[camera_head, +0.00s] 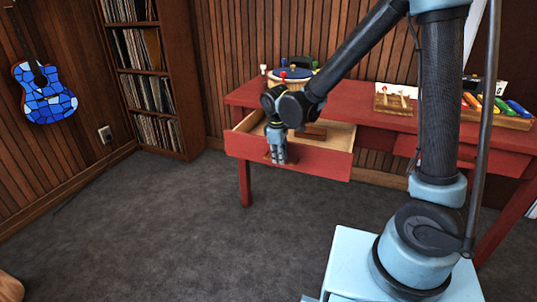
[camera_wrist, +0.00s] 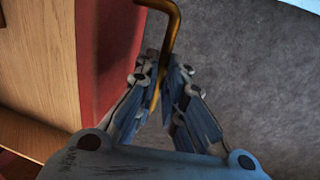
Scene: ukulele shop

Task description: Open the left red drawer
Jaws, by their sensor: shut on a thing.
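The left red drawer (camera_head: 320,161) in the head view is pulled out from the red table (camera_head: 245,95), and its light wooden inside shows. A small brown block-like thing lies in it. My gripper (camera_head: 278,158) is at the middle of the drawer's front, pointing down. In the wrist view my gripper (camera_wrist: 160,112) is shut on the brass handle (camera_wrist: 171,15), which lies between the fingers. The drawer's red front (camera_wrist: 100,50) and wooden inside (camera_wrist: 40,50) also show there. My arm hides part of the table and the drawer's back.
A drum-like thing (camera_head: 293,77) stands on the table's left end. A wooden rack of colourful items (camera_head: 505,112) is at the right. A record shelf (camera_head: 150,75) and blue guitar (camera_head: 45,93) are at left. The grey carpet (camera_head: 170,225) before the drawer is clear.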

